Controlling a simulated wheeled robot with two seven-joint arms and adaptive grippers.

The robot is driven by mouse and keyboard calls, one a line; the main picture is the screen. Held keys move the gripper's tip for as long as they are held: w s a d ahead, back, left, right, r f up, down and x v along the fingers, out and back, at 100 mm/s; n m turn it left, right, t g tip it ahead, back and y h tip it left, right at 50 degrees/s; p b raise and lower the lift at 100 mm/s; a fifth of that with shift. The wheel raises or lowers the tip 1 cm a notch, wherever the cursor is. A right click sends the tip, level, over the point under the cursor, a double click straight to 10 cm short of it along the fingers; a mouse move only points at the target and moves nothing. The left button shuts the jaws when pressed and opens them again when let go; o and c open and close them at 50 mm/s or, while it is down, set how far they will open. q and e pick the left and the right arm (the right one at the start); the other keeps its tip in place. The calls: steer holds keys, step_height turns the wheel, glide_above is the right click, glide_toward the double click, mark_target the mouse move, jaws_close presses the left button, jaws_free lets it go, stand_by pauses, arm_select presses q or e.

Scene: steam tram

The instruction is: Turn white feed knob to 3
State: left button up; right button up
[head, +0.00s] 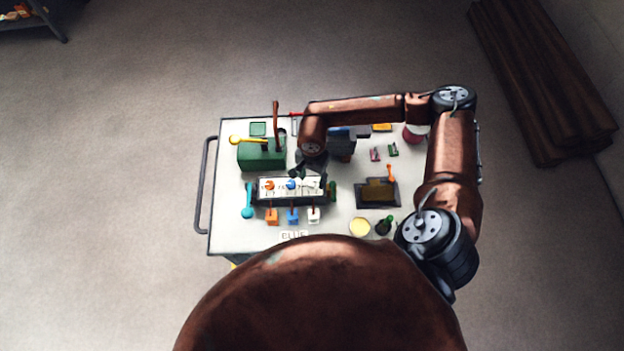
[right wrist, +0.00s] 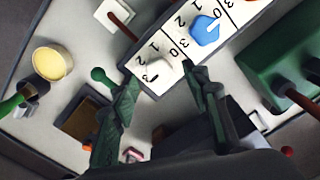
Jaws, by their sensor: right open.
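The dial panel (head: 262,190) lies on the white table with an orange knob (head: 270,185), a blue knob (head: 291,185) and a white knob. In the right wrist view the white knob (right wrist: 160,70) sits at the panel's end, with printed numbers around it. Its pointer setting is too unclear to read. My right gripper (right wrist: 160,80) is open, its dark fingers on either side of the white knob, and I see no clear contact. In the head view the right gripper (head: 312,172) hangs over the panel's right end and partly hides the white knob. My left gripper is not in view.
The blue knob (right wrist: 206,30) is beside the white one. A green box (head: 262,155) with levers stands behind the panel. Orange, blue and white (head: 314,215) blocks stand in front. A dark tray (head: 377,192) and yellow disc (head: 360,227) are to the right.

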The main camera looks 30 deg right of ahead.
mark_target(312, 182)
step_height(312, 182, up, 10)
steer(key=shift+r, duration=0.15)
stand_by(0.6)
